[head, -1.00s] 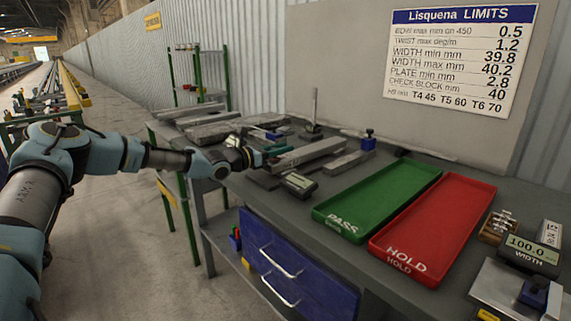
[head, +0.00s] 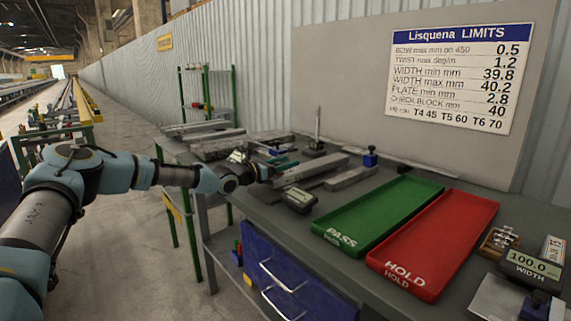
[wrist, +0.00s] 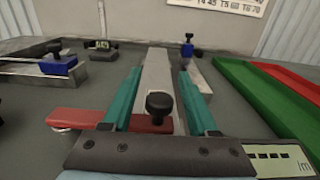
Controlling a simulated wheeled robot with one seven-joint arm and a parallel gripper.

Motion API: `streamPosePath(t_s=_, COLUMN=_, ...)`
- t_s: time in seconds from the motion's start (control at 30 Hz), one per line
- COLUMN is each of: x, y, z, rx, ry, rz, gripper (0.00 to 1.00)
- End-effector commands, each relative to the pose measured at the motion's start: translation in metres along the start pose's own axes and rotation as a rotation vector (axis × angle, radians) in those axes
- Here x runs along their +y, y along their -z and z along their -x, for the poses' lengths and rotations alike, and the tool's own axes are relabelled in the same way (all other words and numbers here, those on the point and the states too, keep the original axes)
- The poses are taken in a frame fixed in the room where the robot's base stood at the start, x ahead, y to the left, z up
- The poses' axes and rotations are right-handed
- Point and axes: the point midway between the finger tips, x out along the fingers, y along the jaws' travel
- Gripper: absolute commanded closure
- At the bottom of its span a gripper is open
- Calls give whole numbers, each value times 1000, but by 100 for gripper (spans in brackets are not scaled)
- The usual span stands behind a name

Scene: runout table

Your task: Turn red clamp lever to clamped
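The red clamp lever (wrist: 85,119) shows in the wrist view as a flat red bar, running from the lower left to between my fingers. A black knob (wrist: 159,103) stands near its right end, between the fingertips. My gripper (wrist: 158,88) is open, with one teal finger on each side of the knob; no grip on it is visible. In the head view my gripper (head: 268,169) is low over the table beside a grey bar, and the lever cannot be made out there.
A long grey bar (wrist: 156,65) lies ahead. A digital gauge (head: 299,199) sits close to my gripper. The green PASS tray (head: 385,212) and red HOLD tray (head: 438,240) lie to the right. A blue-based fixture (wrist: 58,65) stands at left in the wrist view.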

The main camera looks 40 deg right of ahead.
Motion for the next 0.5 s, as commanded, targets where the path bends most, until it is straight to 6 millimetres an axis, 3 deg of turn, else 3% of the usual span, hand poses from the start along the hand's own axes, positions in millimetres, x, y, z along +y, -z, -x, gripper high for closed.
streamPosePath(t_s=0.3, x=0, y=1, z=3, rx=0, ry=0, rz=0, gripper=38)
streamPosePath(t_s=0.5, x=1, y=3, z=31, rx=0, ry=-2, rz=0, gripper=38)
